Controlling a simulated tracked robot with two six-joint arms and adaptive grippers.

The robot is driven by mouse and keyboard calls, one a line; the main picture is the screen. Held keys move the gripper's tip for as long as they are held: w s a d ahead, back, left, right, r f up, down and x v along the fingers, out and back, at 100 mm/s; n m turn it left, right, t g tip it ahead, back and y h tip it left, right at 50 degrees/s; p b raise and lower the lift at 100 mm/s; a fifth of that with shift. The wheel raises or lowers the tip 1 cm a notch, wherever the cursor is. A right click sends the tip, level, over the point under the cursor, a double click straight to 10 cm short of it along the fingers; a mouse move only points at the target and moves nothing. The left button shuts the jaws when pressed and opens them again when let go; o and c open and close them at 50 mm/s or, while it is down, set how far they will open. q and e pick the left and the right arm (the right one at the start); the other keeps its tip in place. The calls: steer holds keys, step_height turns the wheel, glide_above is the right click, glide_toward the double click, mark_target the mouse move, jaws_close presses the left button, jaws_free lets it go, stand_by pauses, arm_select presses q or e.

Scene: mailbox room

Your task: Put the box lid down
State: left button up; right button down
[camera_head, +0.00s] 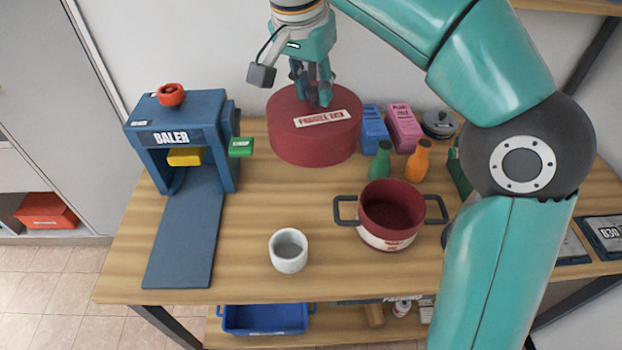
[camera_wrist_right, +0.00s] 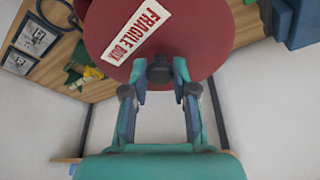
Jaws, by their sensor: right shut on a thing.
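A round dark red box with a white label reading "FRAGILE BOX" (camera_head: 315,140) stands at the back middle of the wooden table. Its lid (camera_head: 300,108) is on top, and I cannot tell whether it is seated or slightly raised. My right gripper (camera_head: 312,98) comes down from above and is shut on the lid's dark knob, at the top of the box. In the right wrist view the lid (camera_wrist_right: 190,35) fills the upper part, with the knob between the fingers of my right gripper (camera_wrist_right: 160,85). My left gripper is not in view.
A blue baler (camera_head: 180,140) with a ramp stands at the left. A red pot (camera_head: 390,215) and a white cup (camera_head: 288,250) stand in front. Green (camera_head: 381,160) and orange (camera_head: 418,160) bottles and blue and pink boxes (camera_head: 403,127) are right of the round box.

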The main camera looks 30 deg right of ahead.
steer(key=w+d+f+m+p, duration=0.1)
steer(key=w+d+f, duration=0.3)
steer(key=w, duration=0.2)
steer(key=w+d+f+m, duration=0.2)
steer(key=w+d+f, duration=0.2)
steer(key=w, duration=0.3)
steer(key=shift+g, duration=0.4)
steer(key=shift+d+f+b, duration=0.15)
steer(key=shift+f+b, duration=1.2)
steer(key=shift+f, duration=3.8)
steer(key=shift+d+f+b, duration=0.1)
steer(key=shift+f+b, duration=1.25)
steer(key=shift+f, duration=3.8)
